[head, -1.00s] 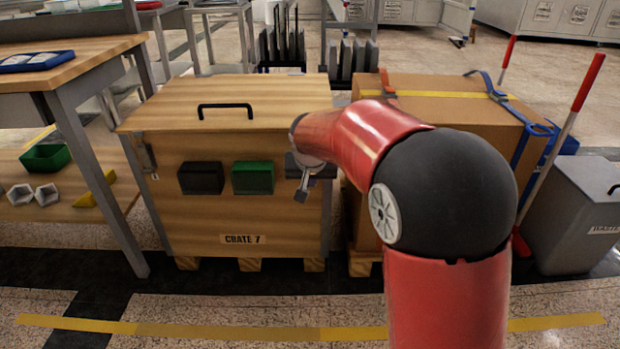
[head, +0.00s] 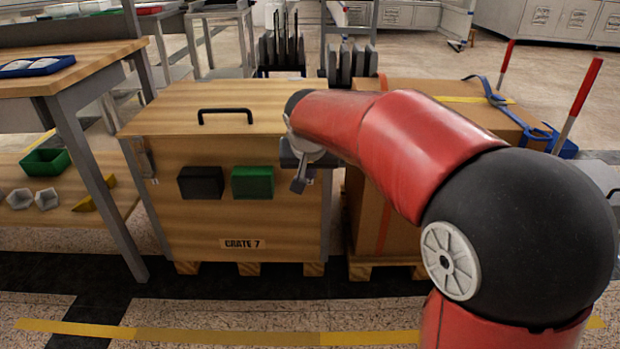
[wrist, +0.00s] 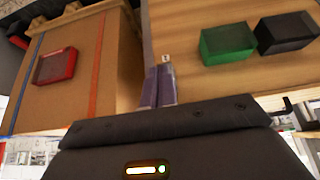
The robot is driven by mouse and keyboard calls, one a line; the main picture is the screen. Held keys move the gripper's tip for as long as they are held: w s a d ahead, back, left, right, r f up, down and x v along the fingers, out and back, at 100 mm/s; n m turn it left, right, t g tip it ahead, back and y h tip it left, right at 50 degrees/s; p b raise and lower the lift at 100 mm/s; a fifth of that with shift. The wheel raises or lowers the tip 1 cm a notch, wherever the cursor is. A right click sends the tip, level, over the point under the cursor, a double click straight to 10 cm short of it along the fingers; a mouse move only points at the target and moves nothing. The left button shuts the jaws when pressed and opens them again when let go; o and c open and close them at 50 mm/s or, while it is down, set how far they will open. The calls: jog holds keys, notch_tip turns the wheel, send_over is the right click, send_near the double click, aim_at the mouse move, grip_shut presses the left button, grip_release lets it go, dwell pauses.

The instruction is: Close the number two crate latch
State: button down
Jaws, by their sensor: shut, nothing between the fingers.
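The wooden crate (head: 290,220) labelled CRATE 7 stands with its lid down. My gripper (head: 299,184) is at the right end of the crate's front, right of the green box. In the wrist view its fingers (wrist: 158,86) are shut and empty, pointing at the crate front close to its edge. A small white tag (wrist: 166,58) with a mark like a 2 shows just past the fingertips. The latch by this tag is hidden or too small to make out. Another latch (head: 147,158) is on the crate's left front edge, with a small unreadable tag below it.
A black box (head: 201,182) and a green box (head: 252,182) stick out from the crate front. A strapped cardboard carton (head: 363,215) on a pallet stands close on the right, with a narrow gap between. A workbench (head: 100,62) is on the left. The floor in front is open.

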notch_tip(320, 180, up, 6)
jog(key=w, duration=0.1)
jog(key=shift+w+f, duration=0.1)
jog(key=b+x, duration=0.1)
jog(key=x, duration=1.3)
jog(key=shift+w, duration=0.25)
jog(key=shift+f+b, duration=0.15)
jog(key=shift+b, duration=0.3)
jog(key=b+x, duration=0.1)
jog(key=x, duration=0.5)
jog(key=shift+f+b, duration=0.35)
jog(key=shift+s+a+r, duration=0.1)
jog(key=shift+r, duration=0.1)
dwell(1.1)
